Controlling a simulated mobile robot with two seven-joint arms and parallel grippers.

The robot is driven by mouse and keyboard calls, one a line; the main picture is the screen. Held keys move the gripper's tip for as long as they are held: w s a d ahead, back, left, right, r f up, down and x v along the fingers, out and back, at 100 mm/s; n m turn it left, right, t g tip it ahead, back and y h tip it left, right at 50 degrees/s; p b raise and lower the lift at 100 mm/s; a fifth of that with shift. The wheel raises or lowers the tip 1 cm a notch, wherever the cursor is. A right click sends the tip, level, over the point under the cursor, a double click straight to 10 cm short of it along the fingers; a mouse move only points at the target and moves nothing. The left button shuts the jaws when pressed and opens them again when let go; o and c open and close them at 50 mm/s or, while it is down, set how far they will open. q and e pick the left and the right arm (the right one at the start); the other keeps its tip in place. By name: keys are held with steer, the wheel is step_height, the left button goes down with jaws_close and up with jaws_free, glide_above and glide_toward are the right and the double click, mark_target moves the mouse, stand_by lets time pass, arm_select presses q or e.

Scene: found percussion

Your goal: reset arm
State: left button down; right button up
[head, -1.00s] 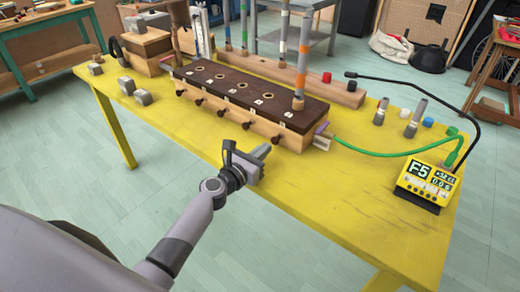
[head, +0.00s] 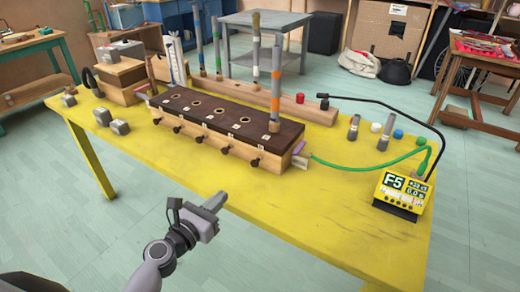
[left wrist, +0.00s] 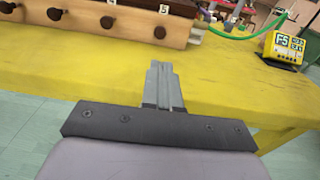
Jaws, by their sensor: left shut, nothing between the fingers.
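My left gripper (head: 212,203) is shut and empty in the head view, in front of the near edge of the yellow table (head: 330,215). In the left wrist view its closed fingers (left wrist: 165,85) point toward the table and the wooden block with dark knobs (left wrist: 110,20). It appears apart from everything. My right gripper is in neither view.
The dark-topped wooden box (head: 225,112) stands mid-table with a striped tube (head: 275,90) upright in its right end. A yellow tuner (head: 403,192) with green and black cables sits at the right. Grey metal blocks (head: 119,127) lie at the left. The table's front is clear.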

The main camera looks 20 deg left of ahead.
arm_select(q)
steer(key=s+d+f+m+g, duration=0.1)
steer(key=s+m, duration=0.5)
steer(key=m, duration=0.6)
steer(key=s+d+f+m+g+y+p, duration=0.1)
steer(key=s+f+m, duration=0.5)
steer(key=m, duration=0.6)
steer(key=s+d+f+m+g+p, duration=0.1)
steer(key=s+d+f+m+g, duration=0.1)
steer(key=s+m, duration=0.6)
steer(key=f+m+g, duration=0.1)
steer(key=m+g, duration=0.1)
steer(key=m, duration=0.1)
steer(key=shift+s+d+f+m+g+y, duration=0.2)
steer(key=shift+d+m+g+y, duration=0.1)
steer(key=shift+d+m+y, duration=0.1)
